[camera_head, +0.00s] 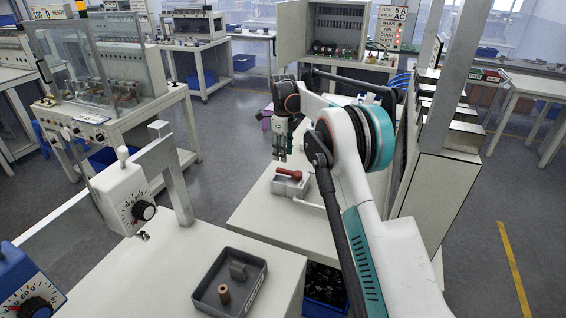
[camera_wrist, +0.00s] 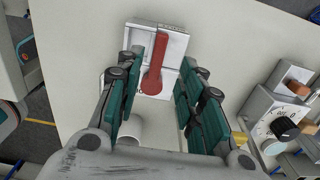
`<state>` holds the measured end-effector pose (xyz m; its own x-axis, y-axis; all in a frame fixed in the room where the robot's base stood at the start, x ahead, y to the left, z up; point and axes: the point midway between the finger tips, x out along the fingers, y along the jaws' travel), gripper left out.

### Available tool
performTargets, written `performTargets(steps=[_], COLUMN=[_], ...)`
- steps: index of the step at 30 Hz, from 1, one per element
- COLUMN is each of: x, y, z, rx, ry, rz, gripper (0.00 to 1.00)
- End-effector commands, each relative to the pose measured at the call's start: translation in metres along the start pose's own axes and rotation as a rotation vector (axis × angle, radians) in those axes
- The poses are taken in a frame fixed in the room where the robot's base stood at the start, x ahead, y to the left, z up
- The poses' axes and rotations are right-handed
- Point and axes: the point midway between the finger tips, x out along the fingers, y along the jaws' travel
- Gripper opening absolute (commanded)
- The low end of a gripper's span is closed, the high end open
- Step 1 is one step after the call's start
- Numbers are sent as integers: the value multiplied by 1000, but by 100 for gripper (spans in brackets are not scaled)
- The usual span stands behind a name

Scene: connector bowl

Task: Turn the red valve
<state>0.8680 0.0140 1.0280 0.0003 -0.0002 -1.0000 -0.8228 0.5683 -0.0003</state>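The red valve (camera_head: 289,172) is a red lever on a pale grey block (camera_head: 291,187) on the white table to the right of centre. In the wrist view the red valve (camera_wrist: 157,62) lies between my fingers' lines, with its long handle pointing up the picture and its round end nearer me. The block (camera_wrist: 171,43) shows behind it. My gripper (camera_head: 282,155) hangs just above the valve, pointing down. In the wrist view my gripper (camera_wrist: 155,85) has its two green-padded fingers wide apart, and nothing is held. No contact with the valve shows.
A grey tray (camera_head: 259,283) with small parts sits on the near table. A white dial unit (camera_head: 128,198) stands left of it. In the wrist view a dial box (camera_wrist: 277,122) is at the right. The white table (camera_head: 250,211) around the block is mostly clear.

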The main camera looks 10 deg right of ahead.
Motion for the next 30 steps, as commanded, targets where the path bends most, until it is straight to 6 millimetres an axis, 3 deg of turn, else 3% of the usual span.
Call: performTargets(steps=[7, 23, 26, 30], x=[-39, -51, -60, -86], y=[0, 1, 4, 16], z=[0, 0, -3, -12], rx=[0, -5, -37, -142], ry=[0, -1, -6, -22], rz=[0, -2, -9, -36], gripper=[35, 35, 35, 35])
